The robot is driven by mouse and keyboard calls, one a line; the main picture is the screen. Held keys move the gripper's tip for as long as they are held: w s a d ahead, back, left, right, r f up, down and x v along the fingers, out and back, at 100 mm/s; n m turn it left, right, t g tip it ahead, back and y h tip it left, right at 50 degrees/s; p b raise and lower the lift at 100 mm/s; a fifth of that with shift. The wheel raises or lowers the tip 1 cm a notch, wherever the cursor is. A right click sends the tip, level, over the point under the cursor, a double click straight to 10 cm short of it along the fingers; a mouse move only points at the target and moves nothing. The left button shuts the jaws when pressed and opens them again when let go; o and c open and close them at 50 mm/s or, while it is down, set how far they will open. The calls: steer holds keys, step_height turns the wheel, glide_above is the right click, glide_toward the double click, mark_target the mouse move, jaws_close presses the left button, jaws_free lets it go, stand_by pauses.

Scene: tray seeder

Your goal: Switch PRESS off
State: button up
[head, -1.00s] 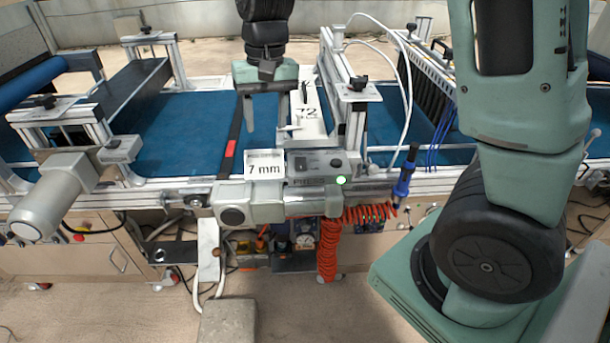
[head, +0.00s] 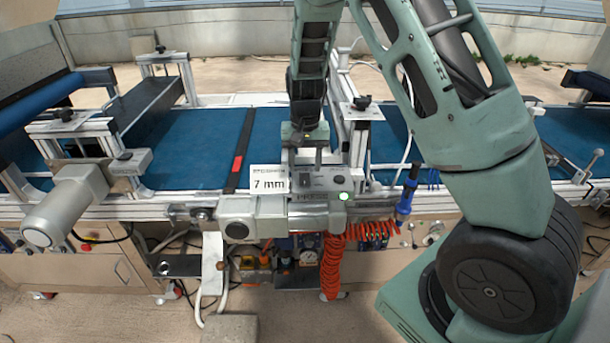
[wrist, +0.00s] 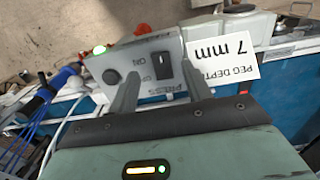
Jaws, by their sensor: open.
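The PRESS control box (head: 326,183) is a grey box on the front rail of the conveyor, with a green lamp (head: 344,196) lit at its lower right.
A white "7 mm" peg depth card (head: 269,178) stands left of the switch. A blue-handled tool (head: 407,192) and orange coiled hose (head: 333,260) are to the right and below. A metal frame post (head: 359,140) rises close to the right of my gripper.

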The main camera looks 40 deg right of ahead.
mark_target(305, 184)
steer(key=shift+f, duration=2.45)
